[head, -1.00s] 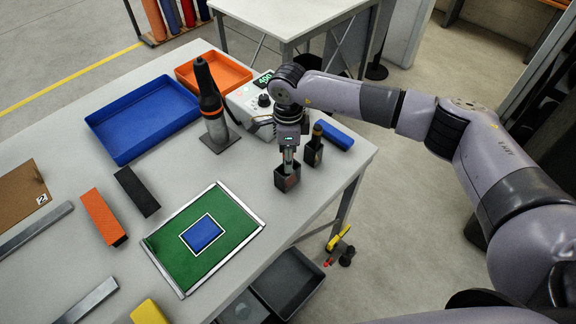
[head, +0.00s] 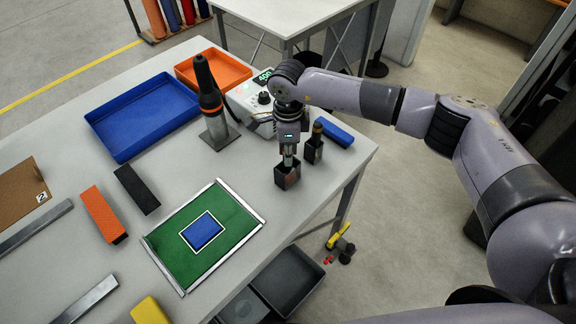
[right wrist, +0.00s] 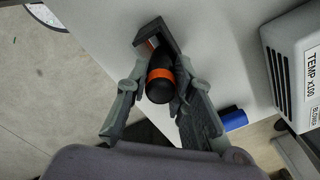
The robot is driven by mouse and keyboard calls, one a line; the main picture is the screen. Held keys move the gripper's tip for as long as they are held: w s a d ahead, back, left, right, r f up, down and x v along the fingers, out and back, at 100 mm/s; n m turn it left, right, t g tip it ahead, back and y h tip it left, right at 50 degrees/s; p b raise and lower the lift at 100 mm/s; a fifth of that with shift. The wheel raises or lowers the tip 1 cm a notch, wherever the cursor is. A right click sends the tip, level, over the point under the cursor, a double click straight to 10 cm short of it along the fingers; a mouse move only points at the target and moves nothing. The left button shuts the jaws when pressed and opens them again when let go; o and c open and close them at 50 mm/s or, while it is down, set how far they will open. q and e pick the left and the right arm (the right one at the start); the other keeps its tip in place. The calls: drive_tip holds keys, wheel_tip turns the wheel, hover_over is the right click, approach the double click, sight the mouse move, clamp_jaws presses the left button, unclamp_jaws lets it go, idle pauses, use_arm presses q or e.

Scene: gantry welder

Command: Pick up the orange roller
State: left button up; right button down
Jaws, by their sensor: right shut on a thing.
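My right gripper (head: 289,157) points down over a small dark square holder (head: 287,176) near the table's right edge. In the right wrist view, its fingers (right wrist: 162,86) are shut on the orange roller (right wrist: 160,82), a black handle with an orange band. The holder (right wrist: 157,36) shows just beyond the roller. Whether the roller's lower end is still inside the holder cannot be told. The fingers hide most of the roller in the head view. My left gripper is not in view.
A second dark holder (head: 314,152) with an upright tool stands close beside. A blue roll (head: 334,132), a controller box (head: 245,104) and a black hot-air tool (head: 209,95) are near. A green mat (head: 232,240) lies in front. Blue (head: 145,150) and orange (head: 240,68) trays stand behind.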

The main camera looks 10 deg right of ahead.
idle(0.4)
drive_tip(key=shift+r, duration=0.1)
drive_tip(key=shift+r+b, duration=0.35)
drive_tip(key=shift+r, duration=0.2)
wheel_tip(320, 180, up, 28)
drive_tip(key=shift+r+p, duration=0.15)
drive_tip(key=shift+p, duration=0.15)
idle(0.9)
